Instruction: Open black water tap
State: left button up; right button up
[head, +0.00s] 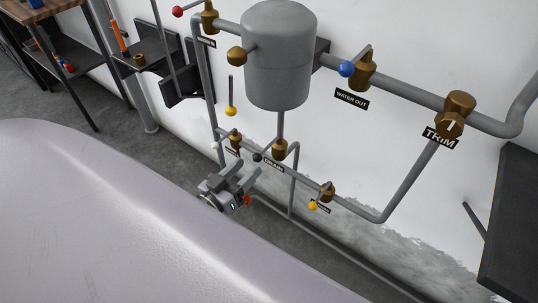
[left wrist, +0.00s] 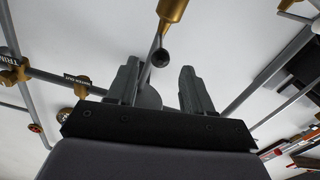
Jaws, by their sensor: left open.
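The black tap is a small black ball on a lever (head: 257,157), joined to a brass valve body (head: 279,149) under the grey tank, above the DRAIN label (head: 273,165). In the left wrist view the black ball (left wrist: 161,58) hangs on its lever from the brass body (left wrist: 172,12) and appears in the gap between my fingers. My left gripper (head: 243,171) is open just below and left of the ball, with its fingers pointing up toward it. I see no contact with the ball; the exact depth gap is unclear. My right gripper is not in view.
A grey tank (head: 280,60) and pipes line the white wall. Other taps are near: white ball (head: 214,146), yellow balls (head: 231,111) and (head: 312,206), blue ball (head: 347,69), red ball (head: 178,11). A TRIM valve (head: 459,105) is at right. A dark panel (head: 512,225) stands at far right.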

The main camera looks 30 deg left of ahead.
aim_at(261, 154)
pick_arm(q)
jog(key=shift+w+d, duration=0.15)
jog(key=shift+w, duration=1.6)
jog(key=shift+w+d, duration=0.1)
jog(key=shift+w, duration=1.6)
grip_shut()
